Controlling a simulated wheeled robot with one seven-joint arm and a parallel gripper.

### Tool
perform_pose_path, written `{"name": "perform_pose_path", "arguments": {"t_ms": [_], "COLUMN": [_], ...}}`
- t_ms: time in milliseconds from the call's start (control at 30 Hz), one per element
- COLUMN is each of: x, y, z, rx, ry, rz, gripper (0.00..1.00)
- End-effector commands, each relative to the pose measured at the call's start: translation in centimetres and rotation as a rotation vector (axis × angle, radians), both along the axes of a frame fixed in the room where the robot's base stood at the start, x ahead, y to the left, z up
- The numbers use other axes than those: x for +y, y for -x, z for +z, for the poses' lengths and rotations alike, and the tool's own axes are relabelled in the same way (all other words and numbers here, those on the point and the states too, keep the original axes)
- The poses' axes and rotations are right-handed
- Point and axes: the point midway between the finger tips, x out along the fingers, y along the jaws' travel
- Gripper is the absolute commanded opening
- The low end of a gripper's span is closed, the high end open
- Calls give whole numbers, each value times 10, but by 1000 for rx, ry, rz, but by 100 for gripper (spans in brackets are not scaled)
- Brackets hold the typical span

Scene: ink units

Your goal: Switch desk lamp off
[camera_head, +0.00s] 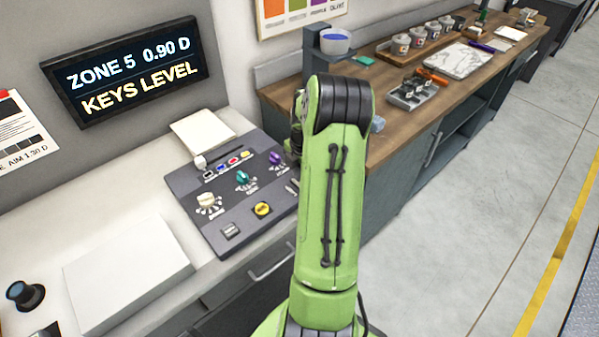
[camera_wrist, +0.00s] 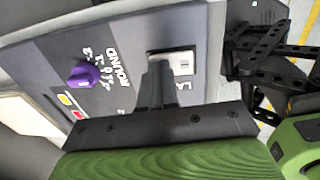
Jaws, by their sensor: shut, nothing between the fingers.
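A dark grey control panel (camera_head: 228,205) lies on the white counter in the head view, and part of it (camera_wrist: 125,40) fills the wrist view. A pale switch plate (camera_wrist: 182,62) sits on it beside a purple knob (camera_wrist: 84,73). My gripper (camera_wrist: 158,82) is shut and empty, its dark tip over or against the plate's near edge; I cannot tell if it touches. In the head view my green arm hides the gripper and the panel's right edge. I cannot make out the switch's position. No desk lamp is clearly identifiable.
The panel also carries a cream knob (camera_head: 207,200), a teal knob (camera_head: 243,178), a yellow button (camera_head: 263,209) and a grey switch (camera_head: 230,230). A white slab (camera_head: 128,272) lies left. A wooden bench (camera_head: 400,135) holds jars and trays at right. The floor beyond is clear.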

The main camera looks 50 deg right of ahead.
Motion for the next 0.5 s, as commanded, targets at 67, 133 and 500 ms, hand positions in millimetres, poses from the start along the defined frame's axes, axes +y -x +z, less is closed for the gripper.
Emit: {"name": "perform_pose_path", "arguments": {"t_ms": [67, 133, 500], "x": [0, 0, 0], "y": [0, 0, -1], "z": [0, 0, -4], "rx": [0, 0, 35], "ry": [0, 0, -11], "rz": [0, 0, -1], "gripper": [0, 0, 0]}}
